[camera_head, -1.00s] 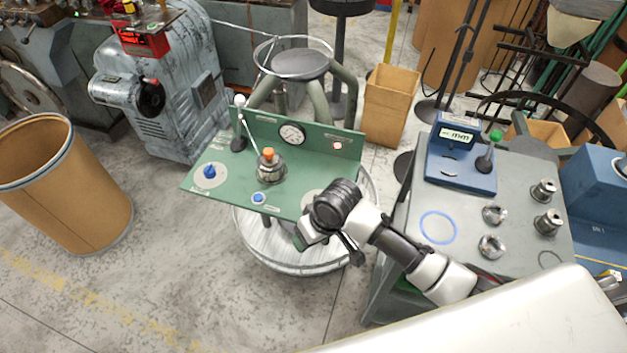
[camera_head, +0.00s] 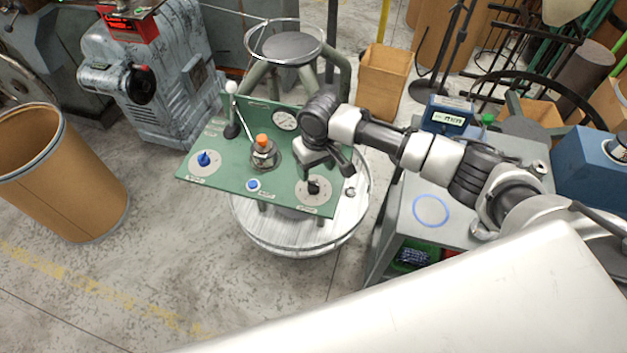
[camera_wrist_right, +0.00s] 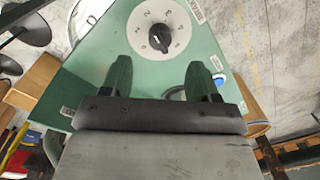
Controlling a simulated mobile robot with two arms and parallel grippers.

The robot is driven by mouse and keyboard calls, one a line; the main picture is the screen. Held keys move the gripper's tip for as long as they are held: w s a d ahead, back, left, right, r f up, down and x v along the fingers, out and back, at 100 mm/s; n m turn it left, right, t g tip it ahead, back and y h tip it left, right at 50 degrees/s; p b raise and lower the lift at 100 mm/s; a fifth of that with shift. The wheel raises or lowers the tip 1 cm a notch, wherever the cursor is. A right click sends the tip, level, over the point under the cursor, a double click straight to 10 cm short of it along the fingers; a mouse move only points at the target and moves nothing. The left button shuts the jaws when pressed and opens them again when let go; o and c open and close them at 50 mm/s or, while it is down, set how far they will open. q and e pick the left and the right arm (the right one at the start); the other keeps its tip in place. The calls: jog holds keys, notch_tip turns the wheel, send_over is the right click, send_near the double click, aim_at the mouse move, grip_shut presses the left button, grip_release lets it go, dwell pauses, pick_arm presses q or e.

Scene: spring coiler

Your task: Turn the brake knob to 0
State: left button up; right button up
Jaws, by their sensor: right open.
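A black knob on a round white numbered dial (camera_head: 314,188) is at the front right of the green panel (camera_head: 225,165). The same black knob (camera_wrist_right: 160,38) shows in the right wrist view, just beyond the fingertips. A blue knob (camera_head: 204,159) sits on another white dial at the panel's left. The labels are too small to read, so I cannot tell for sure which is the brake knob. My right gripper (camera_head: 327,168) is open and empty above the black knob's side of the panel. Its two green fingers (camera_wrist_right: 159,72) are spread, apart from the knob. My left gripper is out of view.
An orange-topped fitting (camera_head: 263,148), a white-balled lever (camera_head: 231,110), a blue button (camera_head: 253,185) and a gauge (camera_head: 284,120) are on the panel. A grey table (camera_head: 405,222) with a blue ring is at the right. A cardboard drum (camera_head: 75,185) is at the left.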

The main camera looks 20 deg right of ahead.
aim_at(314, 182)
jog(key=f, duration=0.7)
jog(key=shift+a+p, duration=0.2)
jog(key=shift+p, duration=0.1)
jog(key=c, duration=0.9)
